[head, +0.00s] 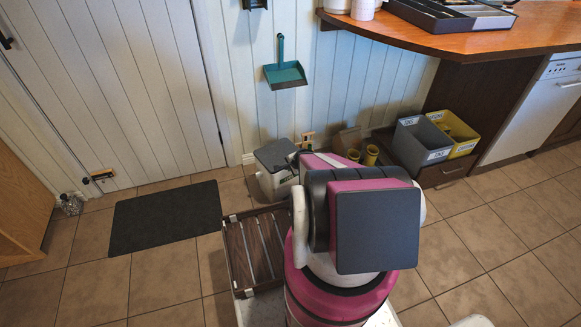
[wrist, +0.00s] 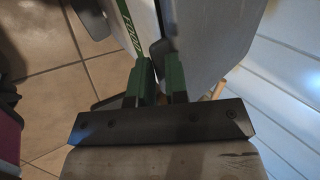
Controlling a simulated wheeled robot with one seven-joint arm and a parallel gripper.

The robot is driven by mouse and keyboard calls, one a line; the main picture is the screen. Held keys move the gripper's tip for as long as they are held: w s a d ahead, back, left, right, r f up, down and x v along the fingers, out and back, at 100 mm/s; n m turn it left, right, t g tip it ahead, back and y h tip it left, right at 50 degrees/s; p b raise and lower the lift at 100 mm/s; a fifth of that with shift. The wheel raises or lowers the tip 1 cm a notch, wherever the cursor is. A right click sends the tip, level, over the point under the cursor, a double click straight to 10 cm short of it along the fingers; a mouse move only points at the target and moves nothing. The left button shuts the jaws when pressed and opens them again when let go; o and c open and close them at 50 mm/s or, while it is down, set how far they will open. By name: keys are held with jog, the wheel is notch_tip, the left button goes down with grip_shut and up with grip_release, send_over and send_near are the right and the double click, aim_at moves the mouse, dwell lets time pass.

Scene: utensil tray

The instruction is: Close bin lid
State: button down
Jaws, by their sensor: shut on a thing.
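The bin (head: 277,184) is pale with a dark grey lid (head: 274,154) and stands against the wall in the head view, partly hidden by my arm. The lid's exact angle is hard to tell there. In the wrist view the bin's pale wall with a green lettered strip (wrist: 124,20) is just beyond my gripper (wrist: 159,82). Its green fingers are shut on a small dark piece between them, which looks like part of the lid. My arm hides the gripper in the head view.
Grey (head: 421,142) and yellow (head: 455,134) crates stand right, near yellow cups (head: 371,155). A teal dustpan (head: 284,75) hangs above. Tiles at right are clear.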

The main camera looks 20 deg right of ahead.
jog(key=c, duration=1.3)
grip_release()
jog(key=shift+o, duration=0.2)
jog(key=v, duration=1)
jog(key=shift+s+r, duration=0.2)
jog(key=shift+r, duration=0.15)
jog(key=s+a+r+n+g+h, duration=0.1)
jog(key=s+a+r+n+g, duration=0.2)
jog(key=a+r+n, duration=0.3)
jog(key=s+a+r+n+g+h, duration=0.1)
jog(key=s+a+r+n+g, duration=0.3)
jog(key=a+r+n, duration=0.3)
notch_tip(320, 180, up, 5)
jog(key=shift+s+f+n, duration=0.15)
jog(key=shift+s+n, duration=0.25)
jog(key=shift+n, duration=0.5)
